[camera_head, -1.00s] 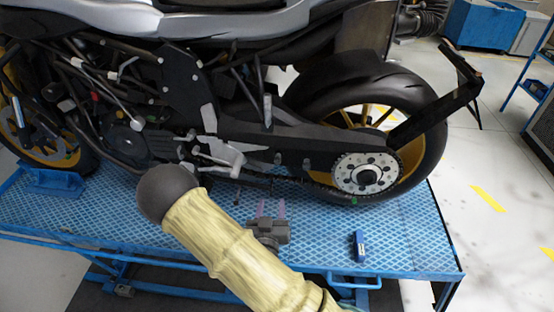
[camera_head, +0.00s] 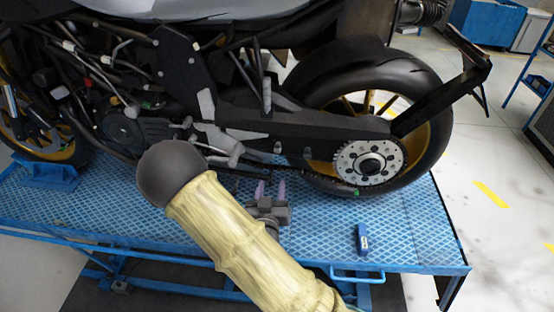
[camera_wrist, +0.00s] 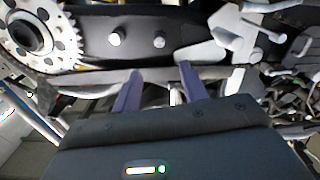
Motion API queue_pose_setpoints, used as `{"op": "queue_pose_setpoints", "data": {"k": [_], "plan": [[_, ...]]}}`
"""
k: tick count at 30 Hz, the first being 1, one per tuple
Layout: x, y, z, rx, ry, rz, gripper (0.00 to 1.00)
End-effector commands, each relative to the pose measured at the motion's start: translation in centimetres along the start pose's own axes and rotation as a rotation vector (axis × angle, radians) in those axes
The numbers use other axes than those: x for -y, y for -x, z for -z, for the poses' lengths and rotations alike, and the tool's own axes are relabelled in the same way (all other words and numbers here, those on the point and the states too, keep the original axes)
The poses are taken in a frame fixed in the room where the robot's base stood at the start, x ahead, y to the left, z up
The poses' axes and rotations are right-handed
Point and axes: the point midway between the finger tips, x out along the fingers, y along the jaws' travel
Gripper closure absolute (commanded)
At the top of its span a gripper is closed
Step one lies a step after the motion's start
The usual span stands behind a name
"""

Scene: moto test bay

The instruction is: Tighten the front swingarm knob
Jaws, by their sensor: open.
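The front swingarm knob (camera_head: 277,147) is a small grey stub on the black swingarm, the left of two in the head view. In the wrist view the front knob (camera_wrist: 159,42) is the right one, nearer the footpeg bracket. The rear knob (camera_head: 308,153) sits nearer the sprocket; it also shows in the wrist view (camera_wrist: 115,39). My gripper (camera_head: 271,184) is open and empty, its two purple fingers apart and below the swingarm in the head picture. In the wrist view the gripper fingertips (camera_wrist: 161,74) frame the front knob's column, apart from the knob.
The motorcycle stands on a blue lift table (camera_head: 400,235). The sprocket (camera_head: 369,164) and rear wheel are right of the knobs, the silver footpeg bracket (camera_head: 222,145) left. A small blue box (camera_head: 362,239) lies on the table. My arm hides part of the table.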

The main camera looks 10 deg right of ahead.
Motion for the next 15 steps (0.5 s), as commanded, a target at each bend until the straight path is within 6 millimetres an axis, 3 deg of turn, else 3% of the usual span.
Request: {"op": "queue_pose_setpoints", "data": {"k": [15], "plan": [[-0.2, -3.8, -0.1, -0.001, 0.0, -0.002, 0.57]]}}
